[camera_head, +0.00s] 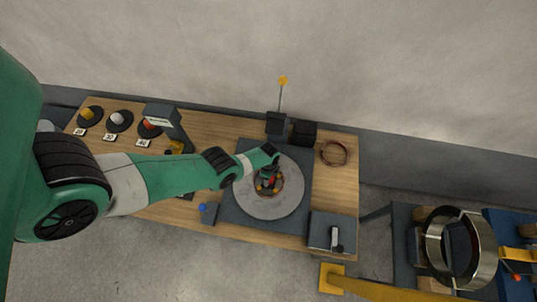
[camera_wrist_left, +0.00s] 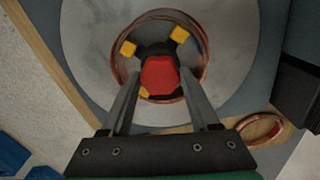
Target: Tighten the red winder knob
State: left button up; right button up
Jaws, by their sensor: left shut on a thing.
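The red winder knob (camera_wrist_left: 159,77) sits at the centre of the winder, on a dark hub with yellow blocks around it. My left gripper (camera_wrist_left: 160,84) is shut on the knob, one finger on each side. In the head view the gripper (camera_head: 268,184) reaches down over the middle of the round grey winder plate (camera_head: 262,208), and the knob shows only as a small red patch (camera_head: 272,181). A copper coil (camera_wrist_left: 205,78) rings the hub. My right gripper is out of view.
A loose copper coil (camera_head: 334,153) lies on the wooden table (camera_head: 335,190) right of the winder. Dark boxes (camera_head: 302,132) stand behind it. A grey box with a lever (camera_head: 333,232) is at the front right, and a blue-knobbed lever (camera_head: 203,208) at the front left.

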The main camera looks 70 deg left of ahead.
pick_arm(q)
jog(key=shift+m, duration=1.6)
jog(key=shift+f, duration=0.1)
jog(key=o, duration=1.4)
